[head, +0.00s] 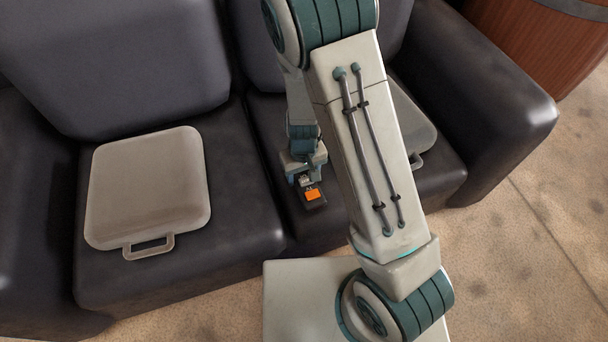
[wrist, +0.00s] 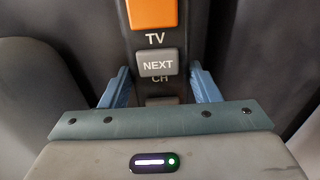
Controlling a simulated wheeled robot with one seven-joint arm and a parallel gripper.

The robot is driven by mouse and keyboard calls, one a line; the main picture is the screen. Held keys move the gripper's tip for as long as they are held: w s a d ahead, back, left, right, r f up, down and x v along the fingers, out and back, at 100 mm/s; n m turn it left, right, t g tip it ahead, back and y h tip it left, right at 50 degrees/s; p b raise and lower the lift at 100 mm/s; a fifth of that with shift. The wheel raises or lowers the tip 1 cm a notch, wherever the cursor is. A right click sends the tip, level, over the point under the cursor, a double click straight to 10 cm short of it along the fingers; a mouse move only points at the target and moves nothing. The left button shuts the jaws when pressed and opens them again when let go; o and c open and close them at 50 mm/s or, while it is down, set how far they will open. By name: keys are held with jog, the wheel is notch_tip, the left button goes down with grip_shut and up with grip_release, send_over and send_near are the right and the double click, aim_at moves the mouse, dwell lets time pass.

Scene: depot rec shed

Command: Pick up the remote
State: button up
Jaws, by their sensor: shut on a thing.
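The remote (head: 314,198) is dark with an orange patch, on or just above the middle seat of the dark sofa. In the wrist view the remote (wrist: 157,40) shows an orange button, the label TV, and a grey button marked NEXT above the letters CH. My gripper (head: 305,176) is at the remote's far end in the head view. In the wrist view its two blue fingers (wrist: 160,88) stand on either side of the remote, shut on it. The lower part of the remote is hidden behind the gripper body. I cannot tell whether the remote touches the seat.
A beige cushion (head: 148,188) with a handle lies on the left seat. Another similar cushion (head: 411,125) lies on the right, partly hidden by my arm. The sofa's right armrest (head: 490,95) and a wooden barrel (head: 545,35) are beyond. The floor at right is clear.

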aim_at(306, 177)
jog(key=r, duration=0.2)
jog(key=r+p, duration=0.1)
jog(key=shift+s+d+r, duration=0.1)
jog(key=shift+s+d, duration=0.2)
jog(key=s+d+r+b, duration=0.1)
jog(key=s+d+r, duration=0.3)
jog(key=s+d, duration=0.1)
jog(key=shift+s+d+r+b, duration=0.3)
jog(key=shift+s+b, duration=0.05)
jog(key=shift+s, duration=0.4)
